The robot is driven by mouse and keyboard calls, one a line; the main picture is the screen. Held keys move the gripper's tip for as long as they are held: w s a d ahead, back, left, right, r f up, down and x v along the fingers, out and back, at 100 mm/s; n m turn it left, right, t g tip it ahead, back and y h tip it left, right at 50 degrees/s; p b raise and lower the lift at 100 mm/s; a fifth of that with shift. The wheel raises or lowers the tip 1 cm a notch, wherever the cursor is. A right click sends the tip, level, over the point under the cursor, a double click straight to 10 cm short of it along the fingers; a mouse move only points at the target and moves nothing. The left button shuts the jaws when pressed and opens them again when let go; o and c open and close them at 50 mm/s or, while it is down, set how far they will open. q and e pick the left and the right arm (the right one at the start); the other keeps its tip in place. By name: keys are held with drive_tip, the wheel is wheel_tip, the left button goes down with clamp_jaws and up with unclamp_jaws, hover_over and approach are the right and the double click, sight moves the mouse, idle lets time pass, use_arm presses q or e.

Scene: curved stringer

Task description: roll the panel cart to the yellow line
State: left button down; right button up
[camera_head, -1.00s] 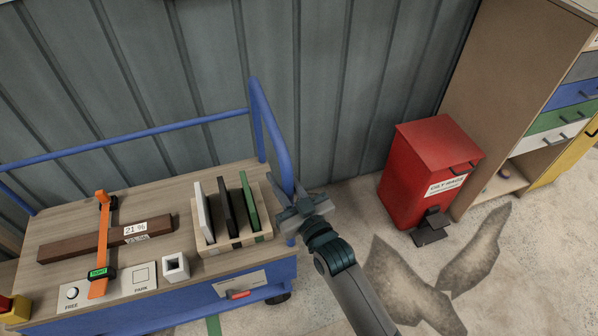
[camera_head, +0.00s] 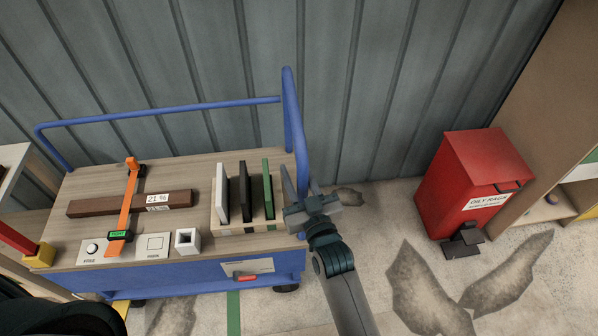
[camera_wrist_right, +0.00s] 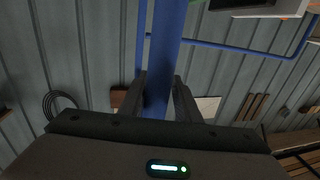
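The panel cart (camera_head: 200,270) has a wooden deck, blue sides and a blue rail frame, and stands along the grey wall. My right gripper (camera_head: 303,190) is at its right end, with its fingers on either side of the blue upright. In the right wrist view the blue upright (camera_wrist_right: 165,60) runs between the two fingers, which look closed on it. A short yellow strip (camera_head: 121,307) shows on the floor below the cart's front left; I cannot tell whether it is the yellow line. My left gripper is not in view.
The deck carries an orange clamp bar (camera_head: 127,205), a brown block (camera_head: 95,206), a white square cup (camera_head: 187,241) and a rack of upright panels (camera_head: 222,192). A red oily-rags bin (camera_head: 465,185) stands right. A green line (camera_head: 233,312) crosses the floor. Dark stains (camera_head: 425,290) mark open floor.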

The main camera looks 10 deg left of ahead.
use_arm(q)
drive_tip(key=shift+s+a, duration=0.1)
use_arm(e)
drive_tip(key=shift+o, duration=0.5)
drive_tip(key=shift+a, duration=0.15)
drive_tip(key=b+v, duration=0.1)
drive_tip(key=v, duration=0.3)
drive_tip(key=b+v, duration=0.1)
drive_tip(key=v, duration=0.3)
drive_tip(key=shift+s+d+f, duration=0.2)
drive_tip(key=shift+d, duration=0.05)
drive_tip(key=b, duration=0.2)
approach(302, 191)
drive_tip(key=v, duration=0.2)
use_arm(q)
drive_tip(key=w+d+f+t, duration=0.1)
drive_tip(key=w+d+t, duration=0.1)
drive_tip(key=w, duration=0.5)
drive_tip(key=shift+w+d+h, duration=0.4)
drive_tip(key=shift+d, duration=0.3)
use_arm(e)
drive_tip(key=shift+s+r, duration=0.1)
drive_tip(key=shift+r, duration=0.05)
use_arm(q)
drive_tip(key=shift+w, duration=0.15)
